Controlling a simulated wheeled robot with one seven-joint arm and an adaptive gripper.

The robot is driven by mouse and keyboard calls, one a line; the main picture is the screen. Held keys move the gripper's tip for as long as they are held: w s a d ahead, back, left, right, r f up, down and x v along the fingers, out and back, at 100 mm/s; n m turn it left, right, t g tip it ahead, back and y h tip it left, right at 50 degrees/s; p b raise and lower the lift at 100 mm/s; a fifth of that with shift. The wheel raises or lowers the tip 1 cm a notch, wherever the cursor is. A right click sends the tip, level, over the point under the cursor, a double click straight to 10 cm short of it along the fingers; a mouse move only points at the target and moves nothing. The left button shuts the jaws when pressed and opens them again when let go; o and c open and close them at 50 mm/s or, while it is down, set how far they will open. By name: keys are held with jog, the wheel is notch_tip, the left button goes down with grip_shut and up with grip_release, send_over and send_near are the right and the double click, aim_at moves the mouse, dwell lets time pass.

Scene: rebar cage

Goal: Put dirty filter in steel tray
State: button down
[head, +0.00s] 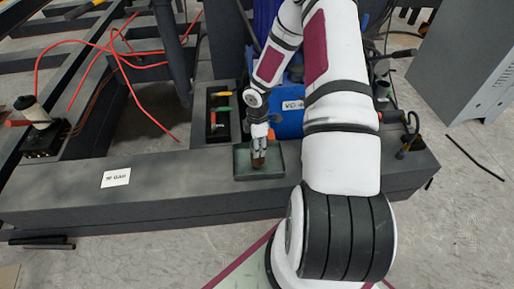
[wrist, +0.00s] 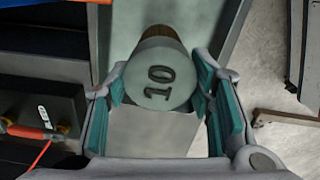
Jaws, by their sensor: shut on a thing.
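The steel tray (head: 241,174) is a shallow grey-green rectangle on the dark beam. I cannot tell whether the filter touches the tray floor.
A dark tool holder (head: 219,132) with coloured handles stands just left of the tray. A blue container (head: 290,122) is behind it. A white label (head: 115,177) lies on the beam, with bare beam between. Red cables (head: 130,75) hang at the upper left.

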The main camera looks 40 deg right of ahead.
jog(key=shift+f, duration=0.15)
jog(key=shift+f, duration=0.15)
jog(key=c, duration=0.8)
grip_release()
jog(key=shift+o, duration=0.2)
